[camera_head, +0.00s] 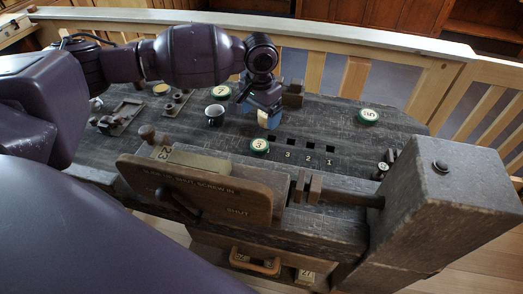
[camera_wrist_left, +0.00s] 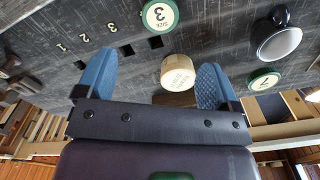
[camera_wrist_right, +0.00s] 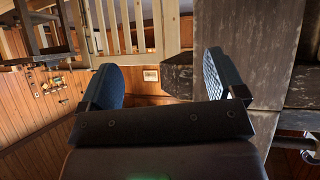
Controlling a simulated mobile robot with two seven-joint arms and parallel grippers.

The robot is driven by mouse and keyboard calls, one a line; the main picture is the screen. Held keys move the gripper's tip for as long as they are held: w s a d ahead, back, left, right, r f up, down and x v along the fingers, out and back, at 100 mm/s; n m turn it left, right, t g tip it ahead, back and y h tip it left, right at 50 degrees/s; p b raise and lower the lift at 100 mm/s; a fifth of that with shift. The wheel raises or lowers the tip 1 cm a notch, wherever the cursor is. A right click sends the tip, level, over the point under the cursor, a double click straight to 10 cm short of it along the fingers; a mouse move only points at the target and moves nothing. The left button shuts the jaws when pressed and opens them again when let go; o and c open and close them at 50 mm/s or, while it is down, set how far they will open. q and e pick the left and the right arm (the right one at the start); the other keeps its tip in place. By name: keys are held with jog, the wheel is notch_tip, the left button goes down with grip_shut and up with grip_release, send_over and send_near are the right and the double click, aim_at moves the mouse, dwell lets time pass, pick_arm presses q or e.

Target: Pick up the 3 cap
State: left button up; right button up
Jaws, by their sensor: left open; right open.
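The 3 cap (camera_head: 259,146) is a cream disc with a green rim, lying on the dark bench left of a row of square holes. In the left wrist view the 3 cap (camera_wrist_left: 158,15) lies beyond the fingertips. My left gripper (camera_head: 264,114) is open above the bench, just behind the cap.
Green-rimmed 7 cap (camera_head: 221,91) and 5 cap (camera_head: 368,116) lie farther off. A dark mug (camera_head: 214,115) stands left of my left gripper. A brown board with a handle (camera_head: 205,190) and a big wooden block (camera_head: 440,190) stand at the front.

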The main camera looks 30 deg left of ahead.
pick_arm(q)
jog(key=f, duration=0.1)
send_over(260, 144)
notch_tip(260, 144, down, 4)
jog(key=shift+w+f+b, duration=0.1)
jog(key=shift+f+b, duration=0.15)
jog(key=shift+b, duration=0.2)
jog(key=shift+f, duration=0.7)
notch_tip(260, 144, down, 4)
jog(key=shift+r+b, duration=0.25)
jog(key=shift+b, duration=0.3)
jog(key=shift+f, duration=0.45)
pick_arm(e)
jog(key=shift+w+a+f, duration=0.1)
jog(key=shift+w+f, duration=0.1)
jog(key=shift+f, duration=0.25)
jog(key=shift+w+a+f, duration=0.1)
jog(key=shift+w+f, duration=0.05)
jog(key=shift+f, duration=0.25)
pick_arm(q)
jog(key=shift+r, duration=0.1)
jog(key=c, duration=1)
